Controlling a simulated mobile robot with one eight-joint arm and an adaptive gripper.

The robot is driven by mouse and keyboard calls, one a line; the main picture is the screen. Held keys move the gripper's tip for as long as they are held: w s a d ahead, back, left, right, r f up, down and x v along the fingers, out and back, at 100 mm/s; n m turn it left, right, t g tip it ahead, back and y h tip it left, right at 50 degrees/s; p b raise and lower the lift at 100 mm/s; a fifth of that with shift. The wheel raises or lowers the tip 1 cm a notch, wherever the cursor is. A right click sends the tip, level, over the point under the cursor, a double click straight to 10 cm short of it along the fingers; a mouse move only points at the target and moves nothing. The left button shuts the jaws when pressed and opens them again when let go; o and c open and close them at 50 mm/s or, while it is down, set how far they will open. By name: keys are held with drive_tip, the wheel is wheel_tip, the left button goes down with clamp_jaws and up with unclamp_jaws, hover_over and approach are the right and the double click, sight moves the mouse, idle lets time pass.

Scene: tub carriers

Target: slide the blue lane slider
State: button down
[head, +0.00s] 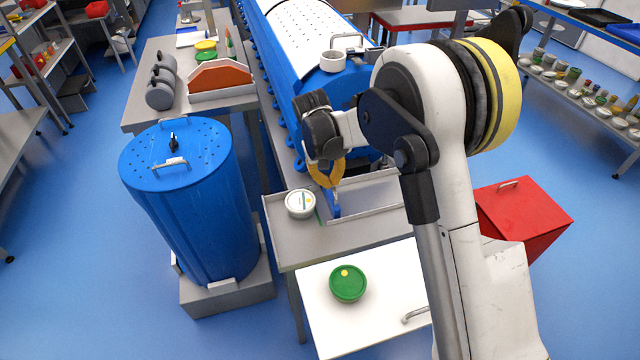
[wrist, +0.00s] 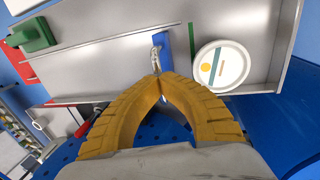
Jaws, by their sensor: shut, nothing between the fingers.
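The blue lane slider (wrist: 164,42) is a narrow upright blue plate in the metal tray, with a small metal handle (wrist: 155,55) on it. In the head view the slider (head: 336,203) shows just below my gripper (head: 326,184). My gripper's yellow fingers are shut, with their tips together (wrist: 158,77) and nothing between them. The tips are close by the handle; I cannot tell whether they touch it. A white tub (head: 300,203) with a lid stands in the tray beside the slider; it also shows in the wrist view (wrist: 220,67). A green line (wrist: 193,40) lies between tub and slider.
The metal tray (head: 275,235) has low walls. A green tub (head: 348,283) stands on a white panel (head: 320,325) in front. A blue drum (head: 190,210) is at left, a red bin (head: 525,210) at right, and a large blue machine (head: 285,70) behind.

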drive_tip(key=w+d, duration=0.3)
drive_tip(key=d, duration=0.9)
drive_tip(key=w+d, duration=0.4)
drive_tip(key=d, duration=0.8)
drive_tip(key=w+d, duration=0.3)
drive_tip(key=d, duration=1)
drive_tip(key=shift+w+p, duration=0.35)
drive_tip(key=shift+p, duration=0.05)
drive_tip(key=c, duration=1.5)
unclamp_jaws()
drive_tip(key=shift+w+d+f, duration=0.1)
drive_tip(key=shift+d, duration=0.05)
wheel_tip(320, 180, up, 12)
drive_tip(key=a, duration=0.2)
drive_tip(key=shift+s+a, duration=0.15)
drive_tip(key=shift+s, duration=0.2)
